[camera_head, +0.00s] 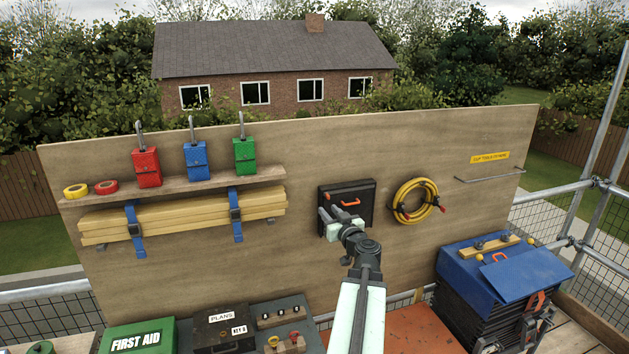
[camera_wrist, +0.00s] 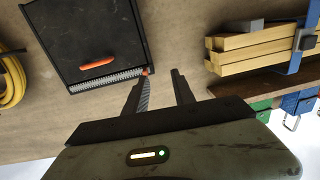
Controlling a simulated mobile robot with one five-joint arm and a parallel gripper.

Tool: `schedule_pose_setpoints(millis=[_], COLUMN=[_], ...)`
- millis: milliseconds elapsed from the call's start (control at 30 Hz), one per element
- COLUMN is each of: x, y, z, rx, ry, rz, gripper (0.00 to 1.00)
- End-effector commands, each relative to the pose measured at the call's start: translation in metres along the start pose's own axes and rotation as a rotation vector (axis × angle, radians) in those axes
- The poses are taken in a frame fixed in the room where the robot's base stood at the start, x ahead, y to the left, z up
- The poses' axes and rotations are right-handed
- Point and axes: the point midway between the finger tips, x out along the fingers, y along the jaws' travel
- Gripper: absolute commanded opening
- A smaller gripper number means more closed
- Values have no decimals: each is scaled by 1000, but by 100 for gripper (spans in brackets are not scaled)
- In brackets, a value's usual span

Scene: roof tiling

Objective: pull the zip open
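A flat black case (camera_head: 366,195) hangs on the plywood board. It also shows in the wrist view (camera_wrist: 85,40). An orange handle (camera_wrist: 97,62) is on its face. A silver-toothed zip (camera_wrist: 105,81) runs along one edge, with a small orange-red zip pull (camera_wrist: 147,71) at its corner. My gripper (camera_wrist: 159,74) is open and empty, its two fingers apart. In the wrist view one fingertip overlaps the pull; I cannot tell whether they touch. In the head view my gripper (camera_head: 335,214) covers the case's lower left part.
A coiled yellow hose (camera_head: 416,201) hangs right of the case. Strapped timber (camera_head: 180,215) and a shelf (camera_head: 200,186) with red, blue and green pouches are to the left. Below stand a first aid box (camera_head: 137,338), a plans box (camera_head: 221,330) and a blue-covered stack (camera_head: 500,270).

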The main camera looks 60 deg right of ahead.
Motion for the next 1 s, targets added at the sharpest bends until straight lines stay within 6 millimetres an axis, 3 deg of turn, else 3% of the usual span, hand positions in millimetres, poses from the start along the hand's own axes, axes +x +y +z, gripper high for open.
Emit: schedule_pose_setpoints(millis=[33, 133, 367, 733, 1000], x=[-6, -11, 2, 68, 73], y=[18, 31, 25, 21, 20], z=[-9, -12, -11, -13, -13], rx=[-3, -8, -8, -8, -8], ry=[14, 27, 27, 27, 27], rz=[36, 64, 53, 42, 43], gripper=[31, 31, 31, 31, 31])
